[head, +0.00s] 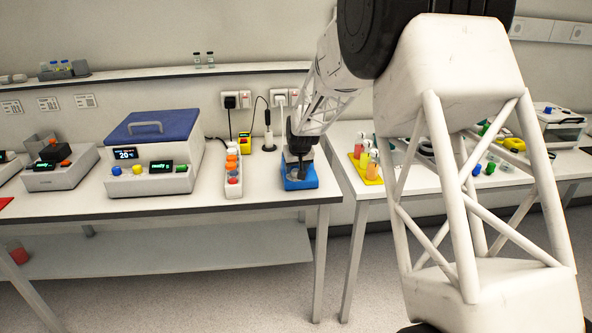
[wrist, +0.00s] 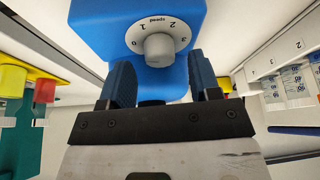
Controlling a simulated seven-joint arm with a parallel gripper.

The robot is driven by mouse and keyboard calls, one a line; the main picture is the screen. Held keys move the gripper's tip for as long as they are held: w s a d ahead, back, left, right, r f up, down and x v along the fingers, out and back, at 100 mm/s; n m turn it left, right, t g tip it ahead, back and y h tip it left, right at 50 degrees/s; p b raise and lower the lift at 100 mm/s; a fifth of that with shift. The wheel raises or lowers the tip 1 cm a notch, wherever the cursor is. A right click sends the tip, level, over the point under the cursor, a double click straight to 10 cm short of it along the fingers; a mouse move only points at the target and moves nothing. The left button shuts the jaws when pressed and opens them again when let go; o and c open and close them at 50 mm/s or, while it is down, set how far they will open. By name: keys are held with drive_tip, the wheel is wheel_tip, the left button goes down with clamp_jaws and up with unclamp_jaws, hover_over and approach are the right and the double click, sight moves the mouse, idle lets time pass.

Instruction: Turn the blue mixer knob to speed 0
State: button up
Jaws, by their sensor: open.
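The blue mixer (head: 299,183) stands on the bench near its right end, partly hidden by my gripper (head: 300,148) above it. In the wrist view the mixer's blue body (wrist: 98,27) fills the top middle. Its grey knob (wrist: 159,48) sits on a white dial (wrist: 157,28) marked speed, with 0 at left, then 1, 2 and 3 around to the right. I cannot tell which mark the knob points at. My gripper (wrist: 161,82) is open, with one dark blue finger on each side just below the knob. Nothing is between the fingers.
A rack with orange and white caps (head: 232,170) stands left of the mixer, with a yellow device (head: 243,143) behind. A blue-lidded device (head: 152,150) is further left. A yellow tray with bottles (head: 371,172) stands on the right bench, beyond a gap.

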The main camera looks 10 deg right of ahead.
sight(294, 170)
drive_tip(key=shift+v, duration=2.95)
drive_tip(key=shift+c, duration=0.2)
drive_tip(key=shift+c, duration=1.1)
drive_tip(key=shift+w+a+f+m+g, duration=0.1)
drive_tip(key=shift+w+a+m+g, duration=0.1)
drive_tip(key=shift+w+m+g, duration=0.35)
drive_tip(key=shift+w+a+m+g, duration=0.2)
drive_tip(key=shift+w+m+g, duration=0.2)
drive_tip(key=shift+m, duration=0.25)
drive_tip(key=shift+w+a+m+g+h, duration=0.15)
drive_tip(key=shift+w+m+g+h, duration=0.25)
drive_tip(key=shift+m+g, duration=0.5)
drive_tip(key=shift+w+r+m+g+h, duration=0.2)
drive_tip(key=shift+m+g, duration=0.1)
drive_tip(key=shift+m, duration=0.25)
drive_tip(key=shift+w+r+m+g+h, duration=0.1)
drive_tip(key=shift+w+m+g+h, duration=0.15)
drive_tip(key=shift+m, duration=0.3)
drive_tip(key=shift+f, duration=0.1)
drive_tip(key=shift+s+f, duration=0.15)
drive_tip(key=shift+f, duration=3.65)
